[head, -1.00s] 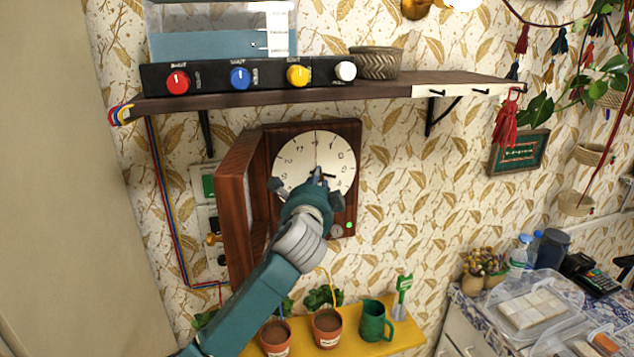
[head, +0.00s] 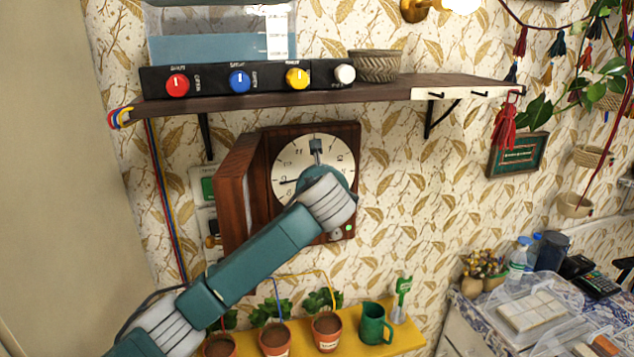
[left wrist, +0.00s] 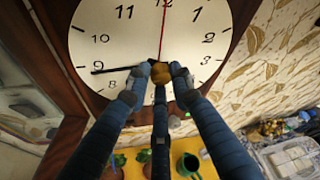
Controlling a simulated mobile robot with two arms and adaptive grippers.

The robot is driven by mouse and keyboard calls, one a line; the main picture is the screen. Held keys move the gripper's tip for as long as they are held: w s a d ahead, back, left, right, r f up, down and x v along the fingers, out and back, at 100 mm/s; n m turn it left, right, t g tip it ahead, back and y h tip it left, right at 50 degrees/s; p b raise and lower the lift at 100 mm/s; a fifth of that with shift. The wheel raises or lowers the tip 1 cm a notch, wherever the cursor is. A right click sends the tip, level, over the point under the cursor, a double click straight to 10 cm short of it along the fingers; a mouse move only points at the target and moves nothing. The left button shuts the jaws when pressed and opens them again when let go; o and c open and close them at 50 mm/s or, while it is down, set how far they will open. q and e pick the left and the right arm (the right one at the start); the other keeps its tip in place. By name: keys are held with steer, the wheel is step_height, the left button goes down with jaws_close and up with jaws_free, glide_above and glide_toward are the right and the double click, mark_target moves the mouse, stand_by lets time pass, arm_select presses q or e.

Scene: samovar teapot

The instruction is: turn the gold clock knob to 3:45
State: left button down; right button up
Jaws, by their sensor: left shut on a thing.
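The round clock (head: 287,163) with a cream face hangs in a dark wooden case below the shelf. In the left wrist view, the gold knob (left wrist: 158,71) sits at the middle of the clock face (left wrist: 190,35). My left gripper (left wrist: 159,80) is shut on it, fingers on both sides. A long black hand (left wrist: 120,69) points left, at about the 9. A thin red hand (left wrist: 165,25) points up near the 12. The hour hand is not clear behind my fingers. In the head view my left wrist covers the knob and the lower right of the face. My right gripper is out of view.
The clock's wooden door (head: 238,195) stands open on the left. A shelf (head: 390,90) with a row of coloured knobs is above. Below is a yellow shelf (head: 350,345) with potted plants and a green jug (head: 375,324).

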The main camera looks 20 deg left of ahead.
arm_select(q)
steer(key=shift+w+r+m, duration=0.1)
steer(key=shift+r+m, duration=0.3)
stand_by(0.3)
steer(key=c, duration=1.6)
jaws_free()
steer(key=shift+c, duration=0.2)
steer(key=shift+o, duration=0.5)
steer(key=shift+w+f, duration=0.1)
steer(key=shift+f, duration=0.15)
steer(key=v, duration=1.2)
steer(key=shift+d+r, duration=0.1)
